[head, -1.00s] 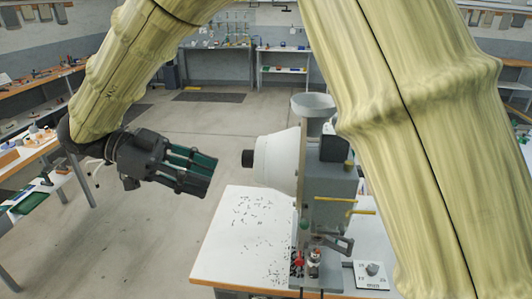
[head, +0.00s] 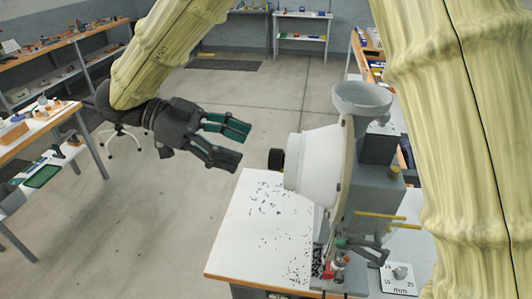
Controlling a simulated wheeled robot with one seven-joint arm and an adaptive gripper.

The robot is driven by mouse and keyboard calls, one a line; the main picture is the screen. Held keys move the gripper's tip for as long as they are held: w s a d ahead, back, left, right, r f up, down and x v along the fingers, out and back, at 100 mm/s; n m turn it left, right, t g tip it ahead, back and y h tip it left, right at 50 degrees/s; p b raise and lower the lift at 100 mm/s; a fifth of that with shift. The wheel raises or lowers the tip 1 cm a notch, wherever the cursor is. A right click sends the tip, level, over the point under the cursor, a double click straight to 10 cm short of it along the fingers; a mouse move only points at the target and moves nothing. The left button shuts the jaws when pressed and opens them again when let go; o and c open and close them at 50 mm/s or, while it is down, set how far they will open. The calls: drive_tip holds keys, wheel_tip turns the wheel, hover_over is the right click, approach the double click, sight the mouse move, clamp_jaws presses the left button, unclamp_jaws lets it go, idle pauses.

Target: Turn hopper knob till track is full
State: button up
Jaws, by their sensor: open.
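The eyelet press stands on a white table, its grey body (head: 372,205) upright. A white rounded hopper (head: 314,165) sticks out from its left side, with a black knob (head: 276,159) on the hopper's left end. A grey funnel (head: 362,97) sits on top of the press. My gripper (head: 241,144) is open and empty, its dark green-tipped fingers pointing right at the knob. A gap separates the fingertips from the knob. The track cannot be made out clearly in this view.
The white table (head: 240,235) has many small dark bits scattered on it. A small dial plate marked mm (head: 398,278) lies at the press's right. A yellow lever (head: 382,216) sticks out of the press. Open floor lies left of the table.

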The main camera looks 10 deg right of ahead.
sight(278, 160)
drive_tip(key=p+x, duration=0.2)
drive_tip(key=x, duration=0.5)
drive_tip(key=shift+w+f, duration=0.25)
drive_tip(key=shift+w, duration=0.25)
drive_tip(key=c, duration=1)
